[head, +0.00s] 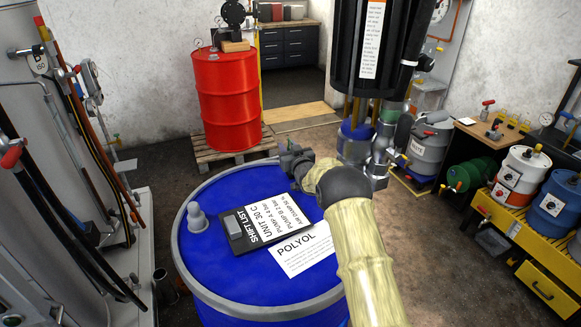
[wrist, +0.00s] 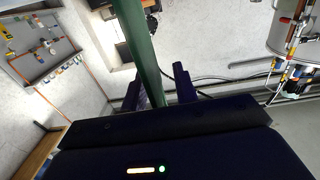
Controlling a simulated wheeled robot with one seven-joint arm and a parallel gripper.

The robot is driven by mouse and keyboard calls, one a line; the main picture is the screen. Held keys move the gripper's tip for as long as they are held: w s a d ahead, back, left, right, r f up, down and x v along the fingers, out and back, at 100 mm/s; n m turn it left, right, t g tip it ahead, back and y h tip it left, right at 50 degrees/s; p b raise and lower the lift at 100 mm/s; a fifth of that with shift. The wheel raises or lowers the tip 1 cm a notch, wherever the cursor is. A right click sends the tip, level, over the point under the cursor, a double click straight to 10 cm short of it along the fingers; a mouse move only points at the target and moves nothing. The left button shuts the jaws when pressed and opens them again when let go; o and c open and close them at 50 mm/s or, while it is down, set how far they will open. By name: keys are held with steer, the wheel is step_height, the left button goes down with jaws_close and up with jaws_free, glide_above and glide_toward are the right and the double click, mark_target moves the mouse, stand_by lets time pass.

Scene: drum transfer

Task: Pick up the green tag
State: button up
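My gripper (head: 290,156) is at the far right edge of the blue drum (head: 235,270) in the head view, with the arm coming from the lower right. In the wrist view my gripper (wrist: 161,82) has its two dark fingers apart, with pale wall showing between them. A dark green bar (wrist: 139,45) runs from the top edge down between the fingers. I cannot tell how near it is; nothing is clearly held.
A black shift list board (head: 237,246), a white POLYOL label (head: 297,262) and a grey bung (head: 197,218) lie on the drum top. A red drum (head: 228,105) stands on a pallet behind. A yellow bench (head: 545,262) with small drums is right. Floor between is clear.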

jaws_close()
stand_by(0.4)
step_height(320, 180, up, 10)
steer(key=b, duration=0.2)
steer(key=shift+b, duration=0.4)
